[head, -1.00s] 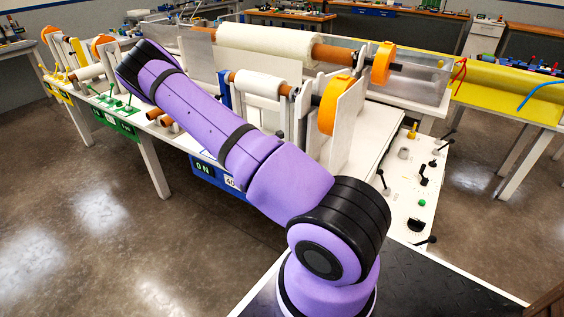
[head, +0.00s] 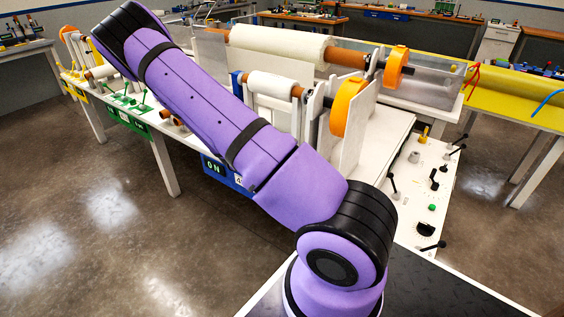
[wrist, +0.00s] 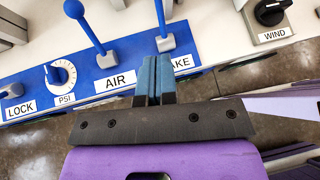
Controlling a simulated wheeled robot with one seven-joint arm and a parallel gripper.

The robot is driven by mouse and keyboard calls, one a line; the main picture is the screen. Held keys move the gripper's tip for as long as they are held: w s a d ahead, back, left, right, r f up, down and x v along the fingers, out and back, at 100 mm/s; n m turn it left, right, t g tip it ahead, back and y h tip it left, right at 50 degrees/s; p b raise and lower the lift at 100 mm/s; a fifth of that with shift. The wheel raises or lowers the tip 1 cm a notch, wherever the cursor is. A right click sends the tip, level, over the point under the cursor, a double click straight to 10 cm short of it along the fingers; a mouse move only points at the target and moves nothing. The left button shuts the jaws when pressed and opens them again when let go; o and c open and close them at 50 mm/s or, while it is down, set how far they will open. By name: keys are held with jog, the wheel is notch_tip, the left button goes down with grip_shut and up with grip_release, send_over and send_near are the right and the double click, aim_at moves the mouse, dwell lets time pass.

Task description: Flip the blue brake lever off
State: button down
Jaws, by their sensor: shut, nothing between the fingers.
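The brake lever (wrist: 159,14) is a blue stick on a grey pivot block at the top middle of the wrist view. Its upper end is cut off by the frame. Its label on the blue panel (wrist: 40,77) shows only "AKE"; my gripper hides the rest. My gripper (wrist: 154,62) is shut and empty, with blue-grey fingertips just in front of the lever's base; I cannot tell whether they touch it. In the head view my purple arm covers part of the blue panel (head: 238,186), and my gripper is not visible.
Left of the brake lever is the blue AIR lever (wrist: 90,32), tilted left, with a ball end. Further left are the PSI dial (wrist: 61,74) and LOCK control (wrist: 11,91). A black WIND knob (wrist: 269,12) is upper right. Open floor lies before the bench.

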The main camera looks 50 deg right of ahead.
jog(key=shift+v, duration=1.15)
jog(key=s+a+r+m+t+y, duration=0.15)
jog(key=a+r+m, duration=0.25)
jog(key=r, duration=0.4)
jog(key=s+a+r+m+y, duration=0.1)
jog(key=a+r+m+y, duration=0.1)
jog(key=a+r+m, duration=0.35)
jog(key=s+a+r+m+y, duration=0.1)
jog(key=a+r+m+y, duration=0.15)
jog(key=r, duration=0.75)
jog(key=s+a+r+m+t+y, duration=0.5)
jog(key=s+a+r, duration=1)
jog(key=s, duration=0.3)
jog(key=shift+a+r+m, duration=0.2)
jog(key=shift+r+m, duration=0.1)
jog(key=shift+r, duration=0.25)
